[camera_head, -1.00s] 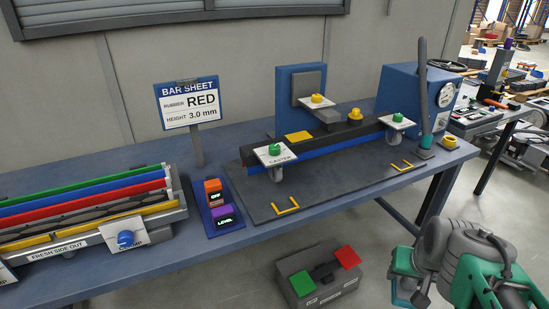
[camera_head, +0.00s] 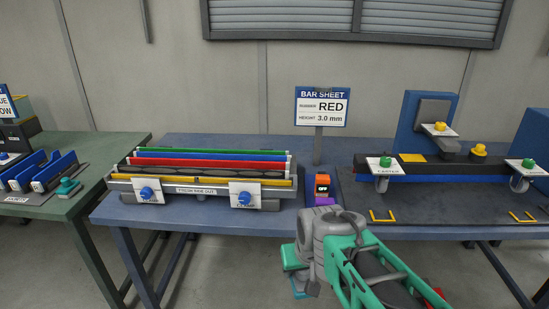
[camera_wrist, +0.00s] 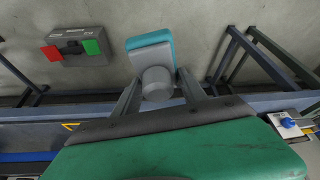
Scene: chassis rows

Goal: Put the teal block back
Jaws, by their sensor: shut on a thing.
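My gripper (camera_wrist: 157,84) is shut on the grey round knob of a teal block (camera_wrist: 149,42), seen at the top middle of the wrist view with bare floor behind it. In the head view my gripper (camera_head: 296,272) hangs low in front of the blue bench; a bit of teal shows below it. The held block is clear of any surface.
A grey box with red and green pads (camera_wrist: 73,48) lies on the floor. A gap separates the tables' fronts.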

